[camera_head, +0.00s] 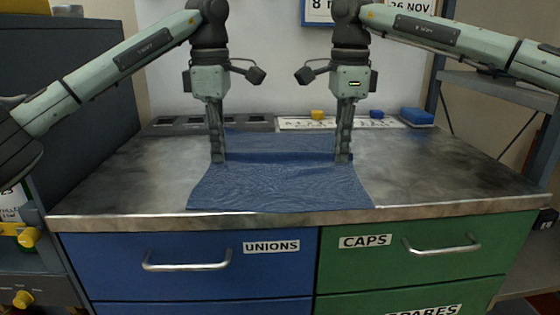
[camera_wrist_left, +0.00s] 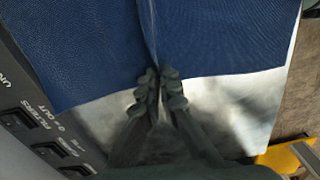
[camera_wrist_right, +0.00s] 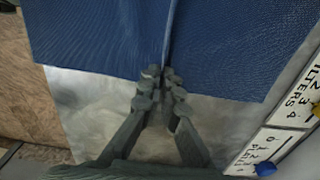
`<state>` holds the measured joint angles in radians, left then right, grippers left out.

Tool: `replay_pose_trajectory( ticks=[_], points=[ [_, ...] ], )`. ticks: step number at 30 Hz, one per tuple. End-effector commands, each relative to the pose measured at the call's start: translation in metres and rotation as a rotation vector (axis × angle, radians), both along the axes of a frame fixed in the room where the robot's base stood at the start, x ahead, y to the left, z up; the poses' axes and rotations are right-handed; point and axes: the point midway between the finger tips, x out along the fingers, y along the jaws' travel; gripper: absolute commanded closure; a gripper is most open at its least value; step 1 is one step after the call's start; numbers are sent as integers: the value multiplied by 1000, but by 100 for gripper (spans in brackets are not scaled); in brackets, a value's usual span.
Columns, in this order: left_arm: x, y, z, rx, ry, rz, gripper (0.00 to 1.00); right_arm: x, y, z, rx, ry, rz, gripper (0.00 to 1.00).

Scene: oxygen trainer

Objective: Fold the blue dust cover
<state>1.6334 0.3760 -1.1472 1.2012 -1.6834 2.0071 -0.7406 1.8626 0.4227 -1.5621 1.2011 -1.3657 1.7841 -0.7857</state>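The blue dust cover (camera_head: 280,185) lies on the metal bench top, its front part flat and reaching near the front edge. A raised fold runs across it between my grippers. My left gripper (camera_head: 218,160) points down at the cover's left side. Its fingers are closed on a pinched ridge of the cover (camera_wrist_left: 150,40) in the left wrist view. My right gripper (camera_head: 343,158) points down at the right side. Its fingers are closed on a pinched ridge of the cover (camera_wrist_right: 168,40) in the right wrist view.
The bench top (camera_head: 440,165) is clear at both sides. Behind the cover are a slotted grey strip (camera_head: 190,124), a white labelled board (camera_head: 300,124), a yellow piece (camera_head: 317,114) and a blue block (camera_head: 417,116). Blue and green drawers are below.

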Motion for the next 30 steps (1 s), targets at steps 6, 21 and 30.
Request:
replay_pose_trajectory(
  ticks=[6, 21, 30],
  points=[
    [0, 0, -1, 1, 1, 0, 100, 0, -1, -2, -2, 2, -1, 100],
    [0, 0, 1, 1, 1, 0, 100, 0, -1, 0, -2, 3, 0, 100],
    [0, 0, 25, 0, 0, 0, 100, 0, 0, 24, -1, 2, 0, 100]
  ],
)
